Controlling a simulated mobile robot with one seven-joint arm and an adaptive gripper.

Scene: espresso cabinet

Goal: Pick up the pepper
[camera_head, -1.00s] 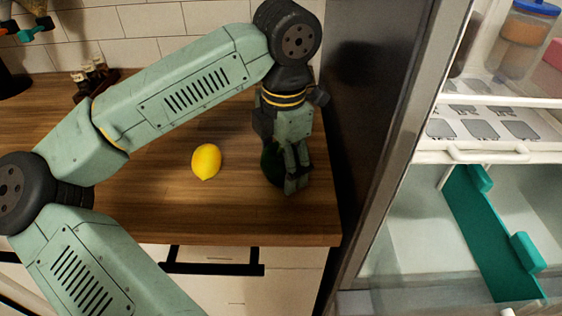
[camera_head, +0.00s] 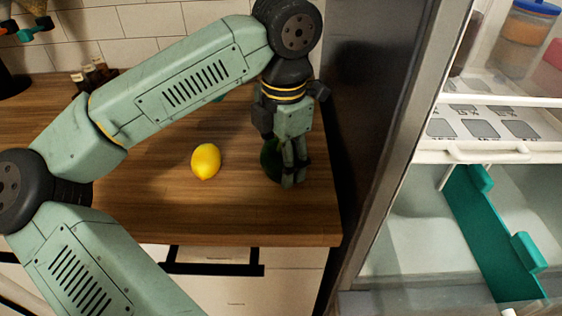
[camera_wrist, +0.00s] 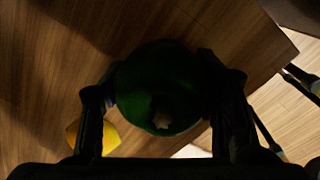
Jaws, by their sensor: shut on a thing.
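The dark green pepper (camera_wrist: 158,88) is between the two fingers in the wrist view, with its stem facing the camera. In the head view the pepper (camera_head: 269,160) is mostly hidden behind my gripper (camera_head: 290,180), near the right end of the wooden counter. My gripper also shows in the wrist view (camera_wrist: 165,100), with a finger on each side of the pepper. It is shut on the pepper. I cannot tell whether the pepper still touches the counter.
A yellow lemon (camera_head: 206,161) lies on the wooden counter (camera_head: 150,205), left of my gripper. A tall dark fridge side (camera_head: 365,130) stands close on the right. The open fridge holds a white shelf (camera_head: 480,150). Small bottles (camera_head: 92,75) stand at the back left.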

